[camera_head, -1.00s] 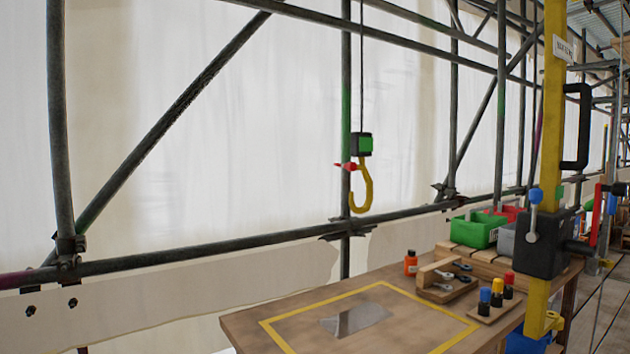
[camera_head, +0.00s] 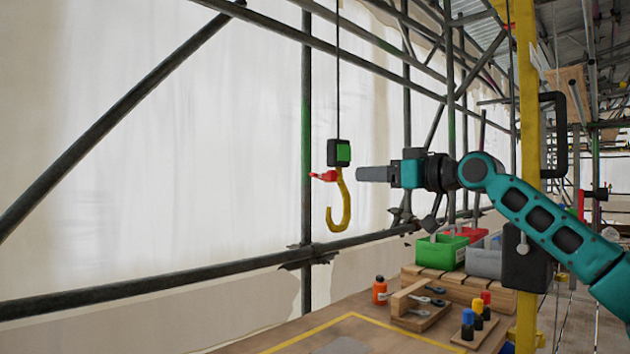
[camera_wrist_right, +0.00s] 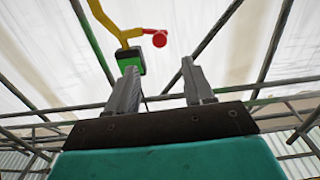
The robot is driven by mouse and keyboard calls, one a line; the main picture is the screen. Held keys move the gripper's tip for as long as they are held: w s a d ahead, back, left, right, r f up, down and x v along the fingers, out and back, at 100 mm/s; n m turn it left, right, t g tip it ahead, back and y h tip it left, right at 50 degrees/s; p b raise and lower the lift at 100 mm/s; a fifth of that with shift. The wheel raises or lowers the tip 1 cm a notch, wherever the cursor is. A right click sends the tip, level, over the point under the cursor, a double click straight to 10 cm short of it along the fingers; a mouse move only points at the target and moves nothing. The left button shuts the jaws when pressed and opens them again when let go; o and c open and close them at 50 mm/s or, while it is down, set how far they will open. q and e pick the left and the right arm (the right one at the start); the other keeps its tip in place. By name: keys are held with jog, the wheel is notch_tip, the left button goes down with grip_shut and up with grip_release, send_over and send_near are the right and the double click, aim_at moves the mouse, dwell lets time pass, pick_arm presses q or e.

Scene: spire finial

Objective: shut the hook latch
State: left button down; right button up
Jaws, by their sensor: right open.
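A yellow hook (camera_head: 342,205) hangs from a black and green block (camera_head: 339,153) on a thin cable. A red latch (camera_head: 324,176) sticks out to the left near the top of the hook. My right gripper (camera_head: 360,174) points left and sits just right of the hook and block, apart from them in the picture. In the right wrist view its two grey fingers (camera_wrist_right: 162,88) are spread and empty. There the red latch (camera_wrist_right: 158,38), yellow hook (camera_wrist_right: 108,18) and green-faced block (camera_wrist_right: 130,60) show beyond the fingertips. My left gripper is not in view.
Below is a wooden bench (camera_head: 290,335) with yellow tape, an orange bottle (camera_head: 379,290), capped markers (camera_head: 477,318) and a green bin (camera_head: 442,252). A yellow post (camera_head: 529,120) with a black handle stands right. Scaffold tubes (camera_head: 306,130) run behind the hook.

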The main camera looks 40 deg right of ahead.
aim_at(335, 173)
jog(key=w+p, duration=0.7)
jog(key=w+a+p, duration=0.1)
jog(key=w+p, duration=0.2)
jog(key=w, duration=0.1)
jog(key=shift+w+r, duration=0.15)
jog(key=shift+w, duration=0.65)
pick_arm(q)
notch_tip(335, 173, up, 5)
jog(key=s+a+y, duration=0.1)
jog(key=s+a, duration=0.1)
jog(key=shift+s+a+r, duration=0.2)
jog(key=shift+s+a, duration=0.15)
pick_arm(e)
jog(key=shift+c, duration=0.4)
jog(key=c, duration=0.4)
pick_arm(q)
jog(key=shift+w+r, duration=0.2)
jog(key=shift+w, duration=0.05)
pick_arm(e)
grip_shut()
